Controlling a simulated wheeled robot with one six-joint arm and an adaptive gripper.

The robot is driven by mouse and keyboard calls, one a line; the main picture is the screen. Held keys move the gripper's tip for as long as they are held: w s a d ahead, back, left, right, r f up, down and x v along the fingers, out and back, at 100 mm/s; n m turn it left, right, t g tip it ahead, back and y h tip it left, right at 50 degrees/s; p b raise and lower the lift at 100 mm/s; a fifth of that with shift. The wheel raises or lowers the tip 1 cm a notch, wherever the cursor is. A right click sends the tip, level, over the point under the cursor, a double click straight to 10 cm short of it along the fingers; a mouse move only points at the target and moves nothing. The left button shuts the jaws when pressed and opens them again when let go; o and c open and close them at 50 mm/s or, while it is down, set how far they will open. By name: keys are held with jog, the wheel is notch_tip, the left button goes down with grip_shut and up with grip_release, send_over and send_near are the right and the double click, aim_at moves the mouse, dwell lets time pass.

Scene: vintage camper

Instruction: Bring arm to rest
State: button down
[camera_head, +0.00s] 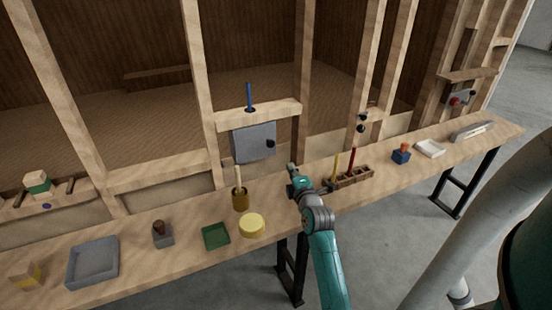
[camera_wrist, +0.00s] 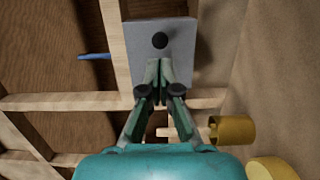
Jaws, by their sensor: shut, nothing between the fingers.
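My gripper (camera_wrist: 156,75) is shut and empty. In the wrist view its closed fingertips overlap the lower part of a grey box (camera_wrist: 184,36) with a round black knob (camera_wrist: 160,41); I cannot tell the gap between them. In the head view my teal arm reaches up over the workbench (camera_head: 371,195), with my gripper (camera_head: 291,168) above the bench's middle. The grey box (camera_head: 249,144) hangs on the wooden frame, left of and above my gripper there.
A yellow-brown cup (camera_head: 240,203) holding a stick, a yellow cylinder (camera_head: 253,224) and a green tray (camera_head: 215,237) stand left of my arm. A wooden rack (camera_head: 355,177) with upright tools is close on the right. A blue tool (camera_head: 249,95) stands in a shelf above the box.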

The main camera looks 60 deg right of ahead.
jog(key=shift+a, duration=0.1)
jog(key=s+a+f+m+y, duration=0.2)
jog(key=s+a+f, duration=0.15)
jog(key=a, duration=0.65)
jog(key=s+a+f+m+t+y, duration=0.1)
jog(key=s+a+f, duration=0.25)
jog(key=a, duration=0.55)
jog(key=s+a+f+m+y, duration=0.25)
jog(key=a+f, duration=0.25)
jog(key=a, duration=0.5)
jog(key=s+a+r+m+y, duration=0.2)
jog(key=s+a, duration=0.6)
jog(key=s, duration=0.4)
jog(key=s+a+r+m+y, duration=0.2)
jog(key=s+a+r+y, duration=0.2)
jog(key=s+a, duration=0.5)
jog(key=v, duration=0.3)
jog(key=shift+d+f, duration=0.1)
jog(key=shift+f, duration=0.05)
